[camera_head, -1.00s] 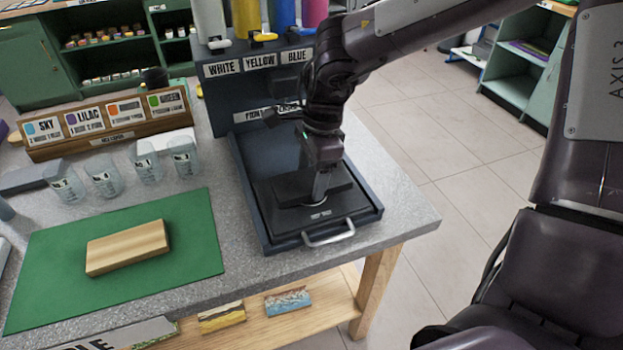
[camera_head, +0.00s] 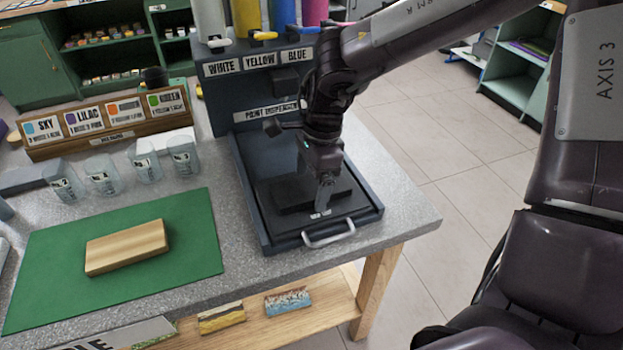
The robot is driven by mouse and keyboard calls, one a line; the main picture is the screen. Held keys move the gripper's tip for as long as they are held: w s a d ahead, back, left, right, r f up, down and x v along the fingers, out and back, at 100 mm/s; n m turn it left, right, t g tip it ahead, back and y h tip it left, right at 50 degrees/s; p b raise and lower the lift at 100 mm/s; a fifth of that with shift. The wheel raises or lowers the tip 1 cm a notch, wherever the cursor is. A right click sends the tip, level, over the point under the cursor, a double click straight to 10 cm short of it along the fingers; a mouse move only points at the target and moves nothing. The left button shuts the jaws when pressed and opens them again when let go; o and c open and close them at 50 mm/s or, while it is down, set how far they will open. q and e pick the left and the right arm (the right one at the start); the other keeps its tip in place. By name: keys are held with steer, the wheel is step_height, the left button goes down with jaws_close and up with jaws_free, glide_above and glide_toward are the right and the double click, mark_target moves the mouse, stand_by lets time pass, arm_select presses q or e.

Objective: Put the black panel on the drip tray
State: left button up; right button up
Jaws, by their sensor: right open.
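The black panel (camera_head: 292,199) lies on the dark drip tray (camera_head: 266,236), in front of the paint dispenser. The tray has a raised rim and a silver handle at its front. My right gripper (camera_head: 322,206) is open and points down at the panel's right part, close over it. The fingers hide some of the panel, and I cannot tell whether they touch it. My left gripper is not in view.
A wooden block (camera_head: 127,247) lies on the green mat (camera_head: 195,260). Several clear cups (camera_head: 103,177) stand behind it. The paint dispenser (camera_head: 225,105) rises behind the tray. The table's edge is just right of the tray.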

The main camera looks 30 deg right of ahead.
steer(key=shift+r, duration=0.5)
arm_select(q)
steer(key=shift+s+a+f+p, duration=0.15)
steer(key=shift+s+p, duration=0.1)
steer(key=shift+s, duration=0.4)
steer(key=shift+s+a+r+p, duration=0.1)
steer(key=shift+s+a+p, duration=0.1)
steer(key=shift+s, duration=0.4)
arm_select(e)
step_height(320, 180, up, 11)
steer(key=d, duration=0.1)
steer(key=shift+s+d, duration=0.25)
steer(key=shift+d, duration=0.15)
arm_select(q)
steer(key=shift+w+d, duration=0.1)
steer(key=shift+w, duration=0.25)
